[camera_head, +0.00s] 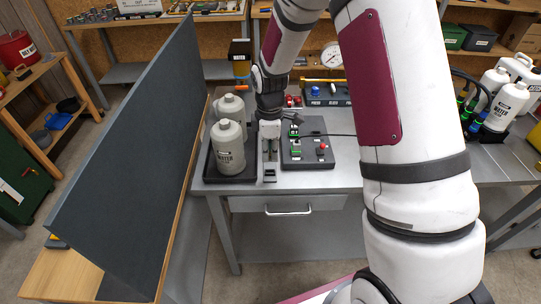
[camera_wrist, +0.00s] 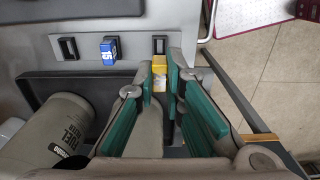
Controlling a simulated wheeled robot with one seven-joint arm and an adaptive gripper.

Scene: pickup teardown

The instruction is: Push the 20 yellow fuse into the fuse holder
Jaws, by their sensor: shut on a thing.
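My gripper (camera_wrist: 161,78) has green-padded fingers and is shut on the yellow fuse (camera_wrist: 159,64), which shows between the fingertips in the wrist view. The fuse holder is a grey strip (camera_wrist: 88,40) with dark slots. The yellow fuse is close to the right slot (camera_wrist: 159,43); I cannot tell whether it touches it. A blue fuse (camera_wrist: 110,48) stands in the middle slot, and the left slot (camera_wrist: 68,47) is empty. In the head view my gripper (camera_head: 269,147) points down over the strip (camera_head: 270,177); the yellow fuse is hidden there.
Two grey bottles (camera_head: 229,155) stand in a black tray (camera_head: 232,178) left of my gripper; one bottle (camera_wrist: 55,125) is near my fingers. A dark board with switches (camera_head: 318,127) lies to the right. A tall grey partition (camera_head: 140,140) stands at the left.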

